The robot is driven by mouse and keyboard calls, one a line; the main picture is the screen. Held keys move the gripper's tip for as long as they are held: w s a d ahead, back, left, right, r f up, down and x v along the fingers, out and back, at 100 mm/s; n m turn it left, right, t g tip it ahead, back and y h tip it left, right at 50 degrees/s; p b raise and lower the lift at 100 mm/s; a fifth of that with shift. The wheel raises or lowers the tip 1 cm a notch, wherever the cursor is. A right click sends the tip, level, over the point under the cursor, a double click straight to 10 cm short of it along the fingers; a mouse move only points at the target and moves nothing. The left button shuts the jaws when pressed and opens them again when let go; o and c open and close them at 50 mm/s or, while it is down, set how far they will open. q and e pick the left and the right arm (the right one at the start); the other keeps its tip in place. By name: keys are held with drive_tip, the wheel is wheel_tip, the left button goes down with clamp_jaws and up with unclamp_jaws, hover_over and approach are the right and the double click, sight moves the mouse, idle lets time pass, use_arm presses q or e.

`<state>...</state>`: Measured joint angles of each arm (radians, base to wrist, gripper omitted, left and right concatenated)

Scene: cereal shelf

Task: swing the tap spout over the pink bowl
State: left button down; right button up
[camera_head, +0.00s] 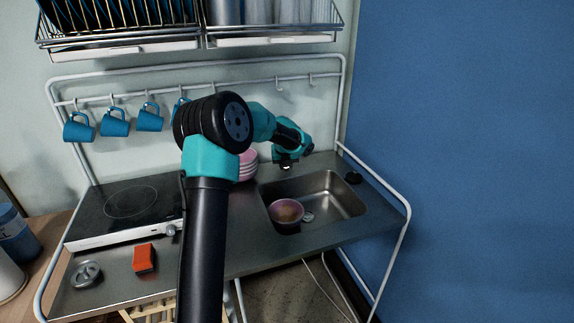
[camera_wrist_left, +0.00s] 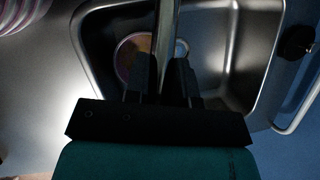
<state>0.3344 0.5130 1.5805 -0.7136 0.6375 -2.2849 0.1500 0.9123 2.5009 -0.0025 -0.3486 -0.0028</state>
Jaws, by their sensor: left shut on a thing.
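The pink bowl (camera_head: 287,212) sits in the left part of the sink basin; in the left wrist view the bowl (camera_wrist_left: 127,62) is partly hidden by my gripper. The tap spout (camera_wrist_left: 166,35) is a grey metal bar between my left gripper's fingers, crossing the bowl's right side in that view. My left gripper (camera_head: 287,165) is at the back of the sink, shut on the spout, and hides most of the tap in the head view. My right gripper is not in view.
The steel sink (camera_head: 345,190) has free room right of the bowl. Stacked pink-rimmed dishes (camera_head: 248,165) stand left of the basin. A hob (camera_head: 130,205), an orange sponge (camera_head: 144,258) and hanging blue mugs (camera_head: 115,123) are further left. A blue wall (camera_head: 470,120) bounds the right.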

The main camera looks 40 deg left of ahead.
use_arm(q)
drive_tip(key=c, duration=1)
unclamp_jaws()
drive_tip(key=shift+o, duration=0.2)
drive_tip(key=shift+r, duration=0.1)
drive_tip(key=v, duration=1.7)
drive_tip(key=shift+r, duration=0.2)
drive_tip(key=shift+d, duration=0.1)
